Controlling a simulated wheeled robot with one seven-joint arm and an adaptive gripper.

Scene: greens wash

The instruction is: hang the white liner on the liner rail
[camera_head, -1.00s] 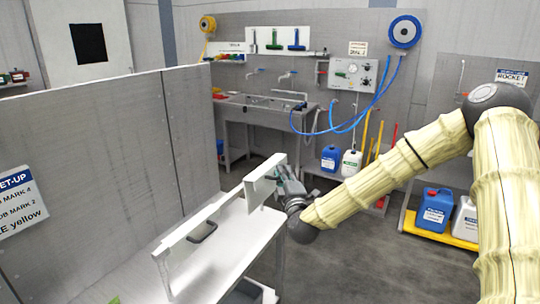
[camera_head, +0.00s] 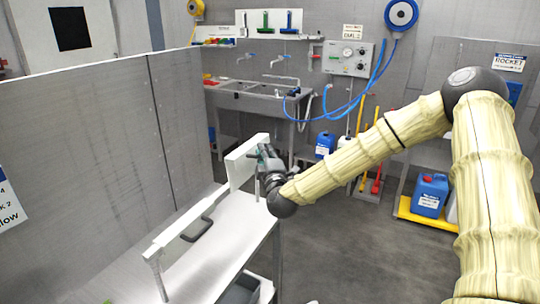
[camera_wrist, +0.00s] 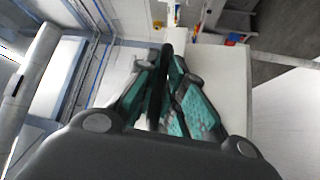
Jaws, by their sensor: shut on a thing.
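The white liner (camera_head: 241,168) appears as a flat white panel at the far end of the long white liner rail (camera_head: 185,226), above a white table (camera_head: 225,250). I cannot tell whether the liner hangs on the rail or is only close to it. My gripper (camera_head: 268,160) is at the liner's right side. In the wrist view my gripper's teal fingers (camera_wrist: 165,95) are closed around a dark upright bar (camera_wrist: 157,90), with a broad white surface (camera_wrist: 228,85) just right of them. The bar seems to belong to the liner, but the join is hidden.
A dark looped handle (camera_head: 198,230) is below the rail, near its middle. A tall grey partition (camera_head: 90,150) stands along the left. A steel sink (camera_head: 255,98) is at the back. A blue canister (camera_head: 430,195) stands on a yellow platform at right. Grey floor (camera_head: 350,245) is open.

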